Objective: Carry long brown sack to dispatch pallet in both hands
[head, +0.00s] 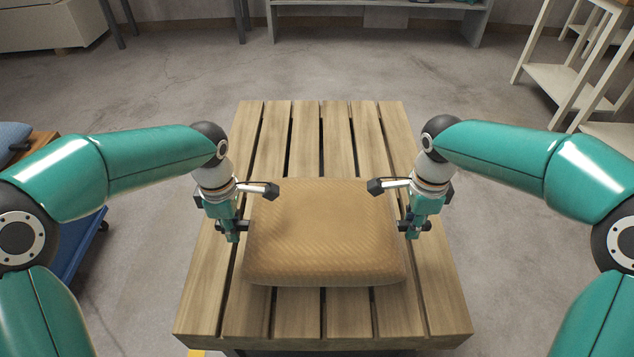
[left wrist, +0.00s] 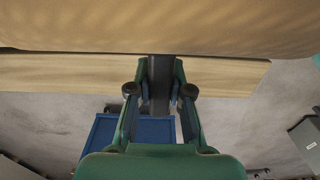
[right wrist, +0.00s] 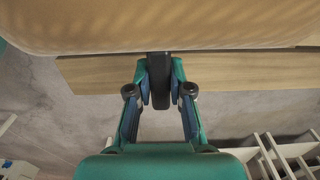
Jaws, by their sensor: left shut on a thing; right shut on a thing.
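The long brown sack (head: 322,235) lies flat over the slatted wooden pallet (head: 335,120), between my two grippers. I cannot tell whether it rests on the slats or hangs just above them. My left gripper (head: 238,230) is shut at the sack's left side, and my right gripper (head: 412,228) is shut at its right side. The sack also fills the top of the left wrist view (left wrist: 160,25) and the right wrist view (right wrist: 160,25). The gripped edges are mostly hidden.
A blue cart (head: 78,245) stands on the floor left of the pallet. White shelving (head: 570,85) stands at the right back, and a grey bench (head: 375,8) at the back. The concrete floor behind the pallet is clear.

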